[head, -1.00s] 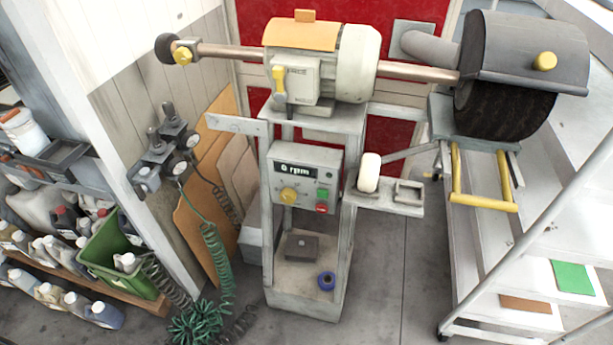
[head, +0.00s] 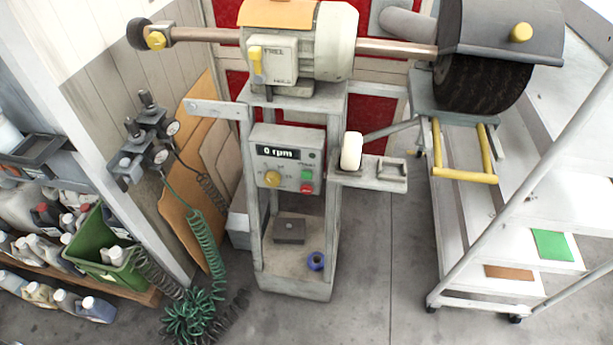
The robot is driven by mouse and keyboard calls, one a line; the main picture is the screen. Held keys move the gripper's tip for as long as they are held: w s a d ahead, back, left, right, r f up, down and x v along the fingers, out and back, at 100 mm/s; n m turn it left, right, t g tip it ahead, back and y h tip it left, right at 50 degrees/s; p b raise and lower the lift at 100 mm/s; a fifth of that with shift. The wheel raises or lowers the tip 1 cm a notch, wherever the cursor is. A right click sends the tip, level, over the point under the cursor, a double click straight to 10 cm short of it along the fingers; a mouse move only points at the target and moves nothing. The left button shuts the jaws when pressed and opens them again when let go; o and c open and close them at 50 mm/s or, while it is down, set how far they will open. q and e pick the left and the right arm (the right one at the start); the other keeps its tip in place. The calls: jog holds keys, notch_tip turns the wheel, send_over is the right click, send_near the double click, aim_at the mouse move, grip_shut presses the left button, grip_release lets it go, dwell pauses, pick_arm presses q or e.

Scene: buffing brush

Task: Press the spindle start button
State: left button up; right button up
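The control box (head: 287,160) is fixed to the front of the grey machine stand. Its display (head: 278,153) reads 0 rpm. A yellow knob (head: 272,179) is at its lower left. A green button (head: 307,175) is at the right, with a red button (head: 305,188) just below it. The labels beside the buttons are too small to read surely. The buffing brush (head: 482,82) is a dark wheel under a grey guard at the right end of the shaft. Neither of my grippers is in view.
A small shelf (head: 368,180) with a white roller (head: 351,151) juts out right of the control box. A white cart (head: 470,225) stands at the right. Coiled hoses (head: 205,240), a green crate (head: 88,248) and bottles are at the left. The floor in front is clear.

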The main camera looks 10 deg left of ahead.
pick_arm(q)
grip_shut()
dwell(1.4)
